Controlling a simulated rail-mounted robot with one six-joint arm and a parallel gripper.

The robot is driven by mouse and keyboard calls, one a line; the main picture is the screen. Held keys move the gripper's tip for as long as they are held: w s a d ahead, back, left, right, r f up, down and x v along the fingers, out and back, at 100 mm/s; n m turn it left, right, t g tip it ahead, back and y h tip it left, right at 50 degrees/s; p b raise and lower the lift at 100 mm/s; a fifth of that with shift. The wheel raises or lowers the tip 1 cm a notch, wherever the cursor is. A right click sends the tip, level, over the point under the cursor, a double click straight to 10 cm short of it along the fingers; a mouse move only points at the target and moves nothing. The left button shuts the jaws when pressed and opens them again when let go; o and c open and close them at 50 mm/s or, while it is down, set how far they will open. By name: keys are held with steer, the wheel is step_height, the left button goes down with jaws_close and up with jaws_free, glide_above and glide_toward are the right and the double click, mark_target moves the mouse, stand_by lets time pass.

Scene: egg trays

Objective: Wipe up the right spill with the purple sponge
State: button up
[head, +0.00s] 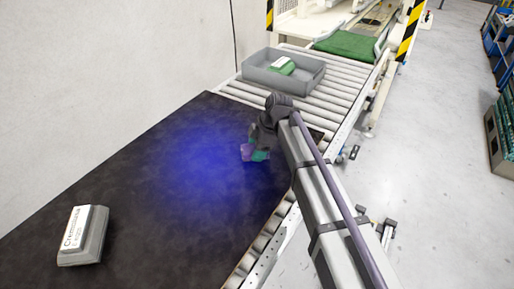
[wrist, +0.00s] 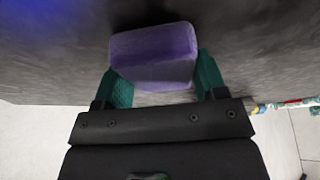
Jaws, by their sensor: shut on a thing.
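My gripper (wrist: 160,85) is shut on the purple sponge (wrist: 155,52), with one teal finger on each side of it. In the head view my gripper (head: 255,153) is low over the right part of the dark table top (head: 130,185), near the conveyor. The sponge shows there only as a small purple patch (head: 247,151). I cannot tell whether it touches the surface. A hazy blue patch (head: 190,165) lies on the table left of my gripper; I cannot tell whether it is liquid or light. No distinct spill shows; my arm hides some of the table's right side.
A white-topped grey carton (head: 83,235) stands at the table's front left. A grey bin (head: 284,84) with a green-and-white pack (head: 282,66) sits on the roller conveyor (head: 335,84) behind my gripper. A wall bounds the left. The table's middle is free of objects.

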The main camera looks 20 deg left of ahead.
steer(key=shift+r+p, duration=2.4)
steer(key=shift+r, duration=0.35)
step_height(320, 180, up, 3)
steer(key=p, duration=0.3)
steer(key=shift+r, duration=0.15)
